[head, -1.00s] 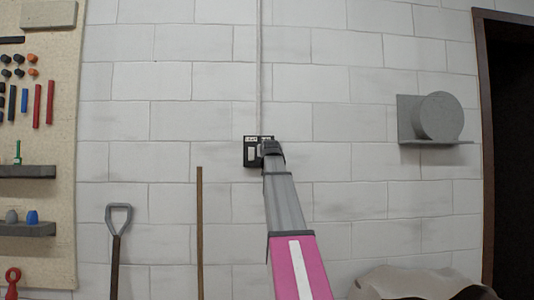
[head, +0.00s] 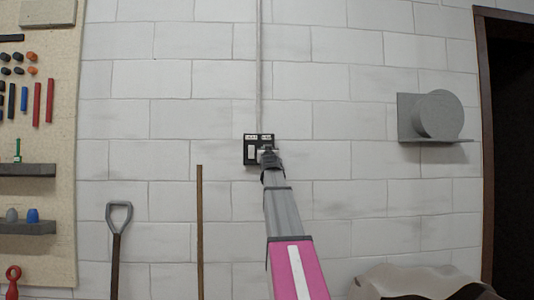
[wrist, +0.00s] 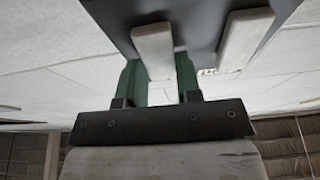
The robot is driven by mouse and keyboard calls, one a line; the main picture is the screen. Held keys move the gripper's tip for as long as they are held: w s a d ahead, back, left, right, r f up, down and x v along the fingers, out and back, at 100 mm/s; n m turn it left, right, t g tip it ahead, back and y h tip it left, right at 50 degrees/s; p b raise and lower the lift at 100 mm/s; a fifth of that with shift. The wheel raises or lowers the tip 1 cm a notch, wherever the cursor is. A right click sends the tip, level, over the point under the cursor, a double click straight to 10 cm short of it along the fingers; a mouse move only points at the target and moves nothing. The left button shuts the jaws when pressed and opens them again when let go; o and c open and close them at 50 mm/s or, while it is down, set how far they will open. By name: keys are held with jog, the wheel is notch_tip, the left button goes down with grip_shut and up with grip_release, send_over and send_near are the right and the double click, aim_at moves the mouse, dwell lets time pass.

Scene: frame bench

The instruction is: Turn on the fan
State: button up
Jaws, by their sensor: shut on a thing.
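A dark switch panel (head: 247,160) with white switches is fixed to the wall, at the centre of the head view. Its left white switch (head: 251,153) shows clear of my gripper (head: 267,151), which covers most of the right side. In the wrist view the panel (wrist: 195,12) is at the top, with two white switches. The green fingers of my gripper (wrist: 160,75) stand either side of the white switch on the left there (wrist: 153,45) and are shut on it. The other white switch (wrist: 242,38) is outside the fingers. I recognise no fan in view.
A conduit (head: 259,65) runs up the wall from the panel. A shovel (head: 117,235) and a wooden pole (head: 200,230) stand below left. A pegboard (head: 55,100) with tools is at the far left. A grey wall shelf (head: 436,139) holds a round grey object at right.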

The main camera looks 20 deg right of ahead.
jog(key=o, duration=0.9)
jog(key=v, duration=1.1)
jog(key=shift+w, duration=0.1)
jog(key=a+f+n+g+y, duration=0.15)
jog(key=a+f+g, duration=0.35)
jog(key=f, duration=1.7)
jog(key=a+f+g+y, duration=0.2)
jog(key=a+f+g, duration=0.3)
jog(key=f, duration=1.7)
jog(key=s+a+f+g, duration=0.3)
jog(key=s+f, duration=0.5)
jog(key=f, duration=0.2)
jog(key=s+a+f+n+g+y, duration=0.1)
jog(key=s+a+f+g, duration=0.3)
jog(key=s+f, duration=0.4)
jog(key=s+a+f+g+y, duration=0.1)
jog(key=s+a+f+g, duration=0.2)
jog(key=s+f, duration=0.5)
jog(key=shift+a+f+n+g+y, duration=0.15)
jog(key=shift+f+n+g, duration=0.1)
jog(key=shift+f, duration=1)
jog(key=shift+a+f+n+g+y, duration=0.1)
jog(key=shift+f+g, duration=0.15)
jog(key=shift+f, duration=1.05)
